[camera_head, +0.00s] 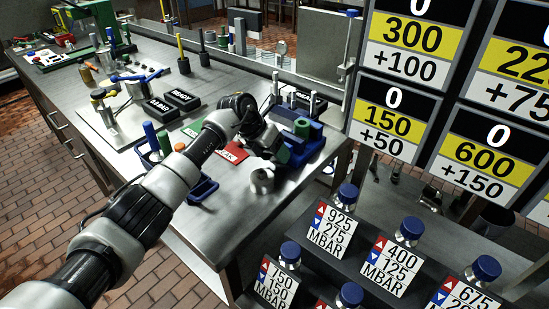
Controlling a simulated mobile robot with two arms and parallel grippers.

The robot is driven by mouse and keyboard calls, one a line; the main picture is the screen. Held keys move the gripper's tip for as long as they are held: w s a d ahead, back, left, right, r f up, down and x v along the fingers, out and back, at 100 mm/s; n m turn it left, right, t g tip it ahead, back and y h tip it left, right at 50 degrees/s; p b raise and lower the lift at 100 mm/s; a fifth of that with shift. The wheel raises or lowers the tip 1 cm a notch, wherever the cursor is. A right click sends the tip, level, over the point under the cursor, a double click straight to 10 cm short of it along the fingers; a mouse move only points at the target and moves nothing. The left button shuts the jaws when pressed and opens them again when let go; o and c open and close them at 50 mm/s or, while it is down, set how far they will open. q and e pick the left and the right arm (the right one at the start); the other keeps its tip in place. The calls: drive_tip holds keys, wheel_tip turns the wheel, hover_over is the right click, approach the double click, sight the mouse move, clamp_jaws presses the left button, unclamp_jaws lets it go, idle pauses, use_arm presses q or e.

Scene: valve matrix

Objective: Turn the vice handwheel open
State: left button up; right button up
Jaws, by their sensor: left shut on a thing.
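The blue vice (314,142) stands near the right end of the steel workbench, with a green round part on it. My left arm reaches in from the lower left, and my left gripper (268,144) is at the near left side of the vice. The gripper is shut on what appears to be the vice handwheel, which is mostly hidden behind the fingers and wrist. I cannot tell how far the wheel is turned. My right gripper is not in view.
Number boards (400,45) and blue-capped bottles (348,195) stand to the right.

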use_arm(q)
drive_tip(key=shift+h+b, duration=0.3)
drive_tip(key=shift+h, duration=0.1)
drive_tip(key=o, duration=0.9)
drive_tip(key=shift+o, duration=0.2)
drive_tip(key=shift+a, duration=0.1)
drive_tip(key=w+b+v, duration=0.1)
drive_tip(key=v, duration=0.9)
drive_tip(key=shift+s+a+r, duration=0.2)
drive_tip(key=shift+s+r, duration=0.15)
